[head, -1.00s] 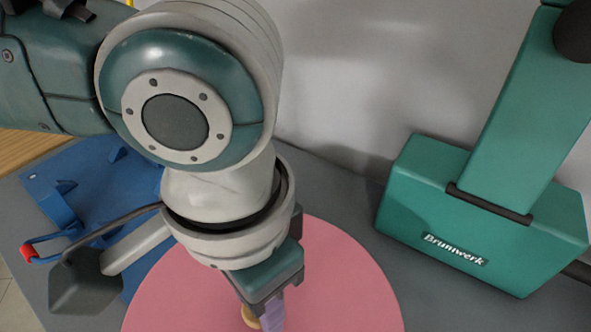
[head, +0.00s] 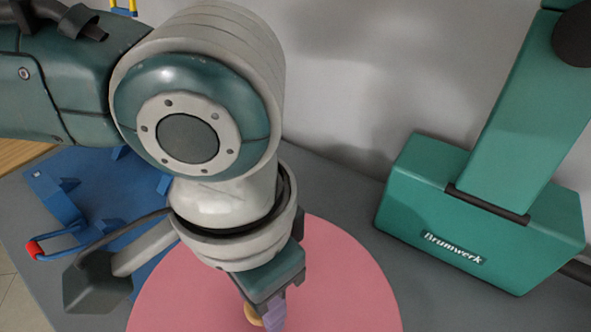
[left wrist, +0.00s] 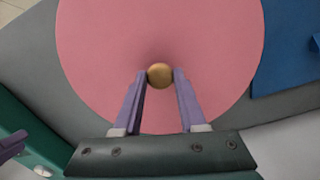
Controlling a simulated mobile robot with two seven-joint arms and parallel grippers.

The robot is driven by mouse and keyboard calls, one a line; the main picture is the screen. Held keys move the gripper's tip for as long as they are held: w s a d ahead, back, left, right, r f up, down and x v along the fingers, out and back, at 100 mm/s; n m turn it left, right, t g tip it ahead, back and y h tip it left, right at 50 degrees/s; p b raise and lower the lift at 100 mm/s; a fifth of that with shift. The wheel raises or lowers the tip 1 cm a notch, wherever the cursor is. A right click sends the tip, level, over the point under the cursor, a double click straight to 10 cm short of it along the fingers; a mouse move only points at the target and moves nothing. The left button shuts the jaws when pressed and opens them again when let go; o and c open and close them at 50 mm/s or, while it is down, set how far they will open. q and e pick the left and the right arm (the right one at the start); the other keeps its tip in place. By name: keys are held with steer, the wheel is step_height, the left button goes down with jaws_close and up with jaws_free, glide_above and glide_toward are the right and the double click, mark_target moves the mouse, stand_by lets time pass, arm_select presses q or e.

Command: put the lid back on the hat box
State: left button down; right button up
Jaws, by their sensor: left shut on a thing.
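The lid (head: 340,270) is a large round pink disc with a small gold knob (head: 254,315) at its middle. It fills much of the left wrist view (left wrist: 160,35), where the knob (left wrist: 160,75) sits between the fingertips. My left gripper (left wrist: 160,82) has purple fingers shut on the knob, with the arm coming down from above in the head view (head: 264,318). The lid hides what is beneath it, so I cannot tell whether the hat box is under it. My right gripper is not in the head view.
A green machine base marked Brumwerk (head: 470,225) stands on the grey counter (head: 345,180) at the right. A blue tray-like piece (head: 95,190) with a red-tipped handle (head: 34,249) lies at the left. A grey wall (head: 370,60) closes off the back.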

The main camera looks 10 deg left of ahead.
arm_select(q)
jaws_free()
stand_by(0.6)
steer(key=shift+r, duration=0.1)
step_height(320, 180, up, 7)
steer(key=p, duration=0.9)
stand_by(0.3)
steer(key=shift+c, duration=0.4)
